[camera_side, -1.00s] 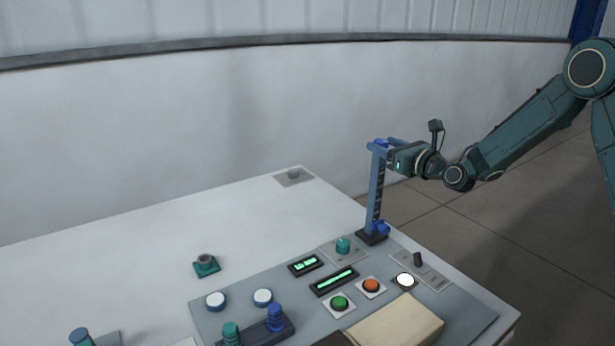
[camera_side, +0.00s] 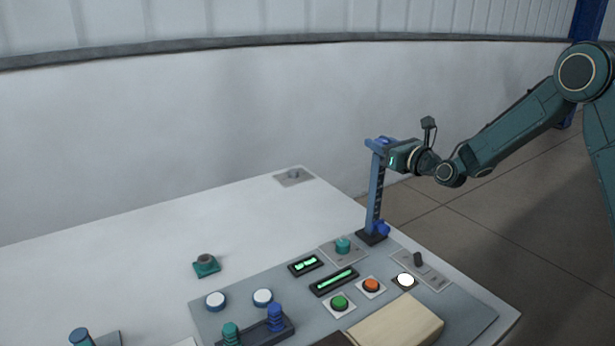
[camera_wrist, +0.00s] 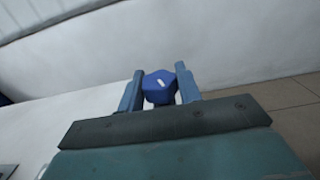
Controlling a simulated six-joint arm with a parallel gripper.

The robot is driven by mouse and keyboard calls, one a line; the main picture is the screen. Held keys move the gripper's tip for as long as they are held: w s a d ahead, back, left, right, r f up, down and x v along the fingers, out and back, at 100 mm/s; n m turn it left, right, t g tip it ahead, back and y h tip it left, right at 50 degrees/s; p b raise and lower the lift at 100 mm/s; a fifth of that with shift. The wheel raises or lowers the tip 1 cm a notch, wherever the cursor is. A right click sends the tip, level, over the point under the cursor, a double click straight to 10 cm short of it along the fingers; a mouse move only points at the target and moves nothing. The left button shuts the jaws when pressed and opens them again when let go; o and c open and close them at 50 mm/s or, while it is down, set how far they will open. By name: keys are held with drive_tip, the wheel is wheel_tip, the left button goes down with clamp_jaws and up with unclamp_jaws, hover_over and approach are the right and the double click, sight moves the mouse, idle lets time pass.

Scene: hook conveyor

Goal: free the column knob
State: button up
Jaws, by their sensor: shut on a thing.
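A blue column (camera_side: 375,195) stands upright on a dark base at the back right edge of the table, with a row of dark slots down its side. My gripper (camera_side: 386,146) is at the top of this column, coming in from the right. In the wrist view a blue faceted knob (camera_wrist: 159,92) with a white mark sits between the two fingers of my gripper (camera_wrist: 159,74), and they are shut on it. In the side view the knob is mostly hidden by the fingers. Another blue knob (camera_side: 382,228) sits low by the column's base.
A grey panel (camera_side: 470,314) in front of the column carries green displays, a green button (camera_side: 339,302), an orange button (camera_side: 371,286), white buttons and a lever (camera_side: 418,260). A tan block (camera_side: 398,322) lies at the front. The table left of the column is mostly clear.

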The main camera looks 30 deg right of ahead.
sight(381, 141)
drive_tip(key=shift+a+n+y, duration=0.1)
drive_tip(key=shift+n+y, duration=1.1)
drive_tip(key=shift+y, duration=0.7)
drive_tip(key=shift+f+n+g+y, duration=0.1)
drive_tip(key=shift+n+g+y, duration=0.9)
drive_tip(key=shift+y, duration=0.8)
drive_tip(key=shift+n+g+y, duration=1.6)
drive_tip(key=shift+n+y, duration=0.6)
drive_tip(key=shift+y, duration=0.5)
drive_tip(key=shift+a+n+g, duration=0.1)
drive_tip(key=shift+n+g, duration=0.2)
drive_tip(key=o, duration=0.9)
drive_tip(key=shift+r, duration=0.2)
drive_tip(key=shift+r, duration=0.45)
wheel_tip(381, 141, up, 19)
drive_tip(key=shift+f, duration=0.1)
